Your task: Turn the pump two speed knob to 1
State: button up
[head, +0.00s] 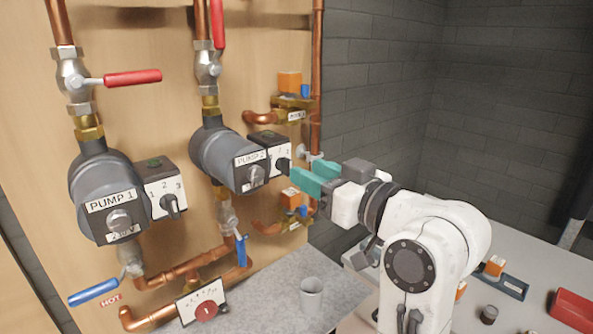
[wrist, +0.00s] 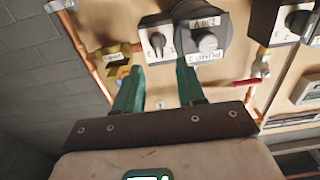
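Pump 2 (head: 222,160) is a grey pump on the wooden board, with its white speed panel on its right side. The black speed knob (head: 283,165) sits low on that panel. In the wrist view, which is upside down, the knob (wrist: 157,41) shows left of the pump 2 body (wrist: 205,40). Its exact setting is too small to tell. My gripper (head: 305,180) has teal fingers just right of and slightly below the knob, apart from it. In the wrist view the gripper (wrist: 162,84) is open and empty, fingers well apart, with the knob beyond the gap.
Pump 1 (head: 105,200) with its own knob (head: 170,205) is at the left. Copper pipes, a red-handled valve (head: 130,78) and a blue-handled valve (head: 241,250) surround the pumps. Orange-topped valves (head: 290,84) stand near my gripper. A grey cup (head: 311,296) is on the counter below.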

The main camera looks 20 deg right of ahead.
aim_at(291, 163)
jog(key=shift+p+x, duration=0.3)
jog(key=shift+x, duration=2)
grip_shut()
